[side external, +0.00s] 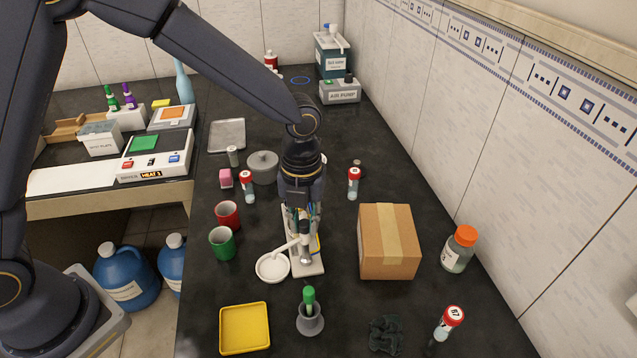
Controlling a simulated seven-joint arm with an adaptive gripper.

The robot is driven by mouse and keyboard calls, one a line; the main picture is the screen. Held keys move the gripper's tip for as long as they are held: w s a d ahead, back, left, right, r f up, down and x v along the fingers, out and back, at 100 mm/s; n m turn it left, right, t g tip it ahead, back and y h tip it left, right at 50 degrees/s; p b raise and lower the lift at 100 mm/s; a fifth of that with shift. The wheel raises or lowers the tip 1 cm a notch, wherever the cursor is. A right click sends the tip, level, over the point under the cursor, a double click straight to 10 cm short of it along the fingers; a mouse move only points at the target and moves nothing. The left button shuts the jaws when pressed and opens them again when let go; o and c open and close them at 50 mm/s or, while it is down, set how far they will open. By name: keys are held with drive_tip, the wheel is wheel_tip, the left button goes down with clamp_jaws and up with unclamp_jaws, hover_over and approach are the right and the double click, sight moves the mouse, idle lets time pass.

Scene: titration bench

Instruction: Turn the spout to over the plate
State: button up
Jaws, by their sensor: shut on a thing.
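A small stand with a white base (312,267) and a dark grey upright (305,243) stands near the bench's middle. A pale spout (285,246) runs from the upright to the left. Its tip shows at the far rim of a round white plate (272,268) left of the base. I cannot tell its height above the plate. My gripper (302,226) points down at the top of the stand and is shut on part of it. The fingers and wrist hide what they hold, so the exact grip point is unclear.
A cardboard box (389,242) stands close on the right. Red (228,215) and green (222,243) mugs stand left. A yellow tray (245,329), a grey holder with a green-capped item (310,318) and a dark crumpled cloth (385,336) lie in front.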

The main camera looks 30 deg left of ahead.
clamp_jaws()
drive_tip(key=m, duration=0.4)
drive_tip(key=shift+m, duration=0.3)
drive_tip(key=o, duration=0.9)
unclamp_jaws()
drive_tip(key=shift+r, duration=0.15)
wheel_tip(320, 180, up, 12)
drive_tip(key=shift+f, duration=0.1)
